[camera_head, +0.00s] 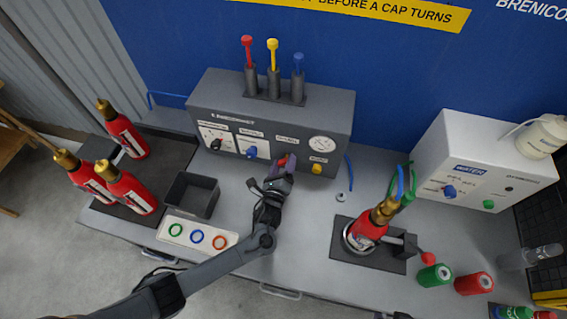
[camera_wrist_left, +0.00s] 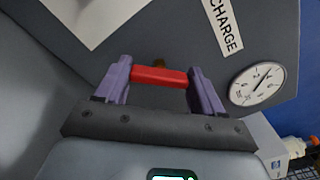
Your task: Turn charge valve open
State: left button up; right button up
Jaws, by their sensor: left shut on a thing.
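The grey panel box (camera_head: 225,98) stands at the back of the bench. Its charge valve has a red handle (camera_wrist_left: 160,76), which shows in the left wrist view as a bar spanning between two purple fingers. My left gripper (camera_head: 284,166) is at the box's front face and is shut on that handle; it also fills the left wrist view (camera_wrist_left: 158,82). The CHARGE label (camera_wrist_left: 222,25) and a round white gauge (camera_wrist_left: 257,83) are to the right of the handle. The gauge also shows in the head view (camera_head: 322,144). The gripper hides most of the valve there. My right gripper does not show.
A blue knob (camera_head: 252,152) is left of my gripper and a yellow knob (camera_head: 317,169) is right. A red extinguisher (camera_head: 368,226) stands in a holder at centre right. A white water box (camera_head: 475,140) is at right. A dark open bin (camera_head: 191,194) is left of my arm.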

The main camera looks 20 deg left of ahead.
pick_arm(q)
jog(key=n, duration=0.4)
jog(key=shift+n, duration=0.3)
jog(key=n, duration=0.4)
jog(key=shift+f, duration=0.15)
jog(key=shift+n, duration=0.3)
jog(key=o, duration=1)
jog(key=shift+o, duration=0.2)
jog(key=s+d, duration=0.1)
jog(key=s, duration=0.9)
jog(key=shift+s+d+p, duration=0.15)
jog(key=shift+s+p, duration=0.15)
jog(key=shift+s, duration=0.05)
